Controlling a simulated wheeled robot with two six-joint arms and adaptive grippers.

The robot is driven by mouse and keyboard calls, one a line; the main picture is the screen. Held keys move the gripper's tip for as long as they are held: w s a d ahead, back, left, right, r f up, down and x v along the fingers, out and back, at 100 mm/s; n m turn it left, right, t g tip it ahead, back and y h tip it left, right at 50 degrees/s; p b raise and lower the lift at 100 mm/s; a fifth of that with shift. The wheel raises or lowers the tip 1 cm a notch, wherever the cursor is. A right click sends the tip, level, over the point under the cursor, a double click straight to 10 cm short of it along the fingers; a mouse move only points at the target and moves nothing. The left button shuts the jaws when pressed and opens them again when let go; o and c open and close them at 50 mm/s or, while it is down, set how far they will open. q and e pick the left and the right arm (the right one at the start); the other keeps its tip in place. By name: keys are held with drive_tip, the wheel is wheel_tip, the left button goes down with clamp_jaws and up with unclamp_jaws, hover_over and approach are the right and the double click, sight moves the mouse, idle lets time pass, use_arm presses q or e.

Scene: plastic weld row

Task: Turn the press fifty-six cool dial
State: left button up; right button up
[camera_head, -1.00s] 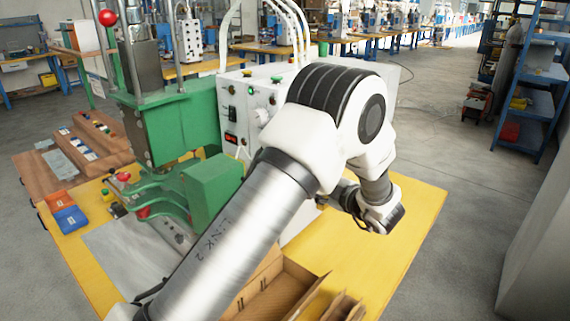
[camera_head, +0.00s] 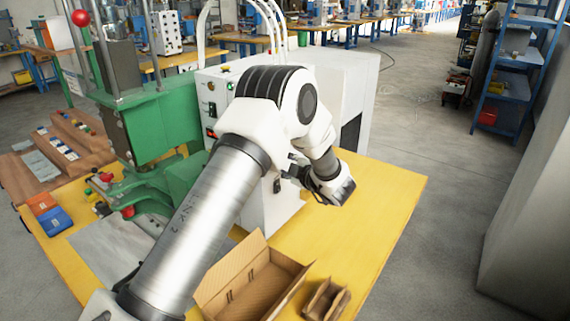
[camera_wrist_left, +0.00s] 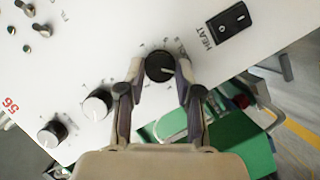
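The white panel of the press, marked 56 in red (camera_wrist_left: 10,105), fills much of the left wrist view. A black round dial (camera_wrist_left: 158,66) with a pale pointer line sits on it, with partly hidden lettering beside it. My left gripper (camera_wrist_left: 160,70) has one finger on each side of this dial, with narrow gaps visible, so contact cannot be confirmed. In the head view my left arm bends over in front of the white press cabinet (camera_head: 335,85). Its fingertips are hard to make out there. My right gripper is not in view.
Two other knobs (camera_wrist_left: 97,104) (camera_wrist_left: 52,133) lie to the lower left of the dial, and a black HEAT switch (camera_wrist_left: 229,20) to its upper right. Cardboard boxes (camera_head: 250,287) (camera_head: 325,298) stand on the yellow table (camera_head: 375,200). The green press frame (camera_head: 160,125) stands at left.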

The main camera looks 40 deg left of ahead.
use_arm(q)
drive_tip(key=shift+a, duration=0.1)
clamp_jaws()
drive_tip(key=shift+r, duration=0.1)
drive_tip(key=m+g+p, duration=0.2)
drive_tip(key=m, duration=0.1)
drive_tip(key=m+g+h+p, duration=0.1)
drive_tip(key=m+g+p, duration=0.1)
drive_tip(key=m+g, duration=0.1)
drive_tip(key=w+m+g+p, duration=0.1)
drive_tip(key=m+g+p, duration=0.1)
drive_tip(key=m, duration=0.3)
drive_tip(key=shift+w+a+r+h, duration=0.1)
drive_tip(key=shift+h, duration=0.3)
idle(0.5)
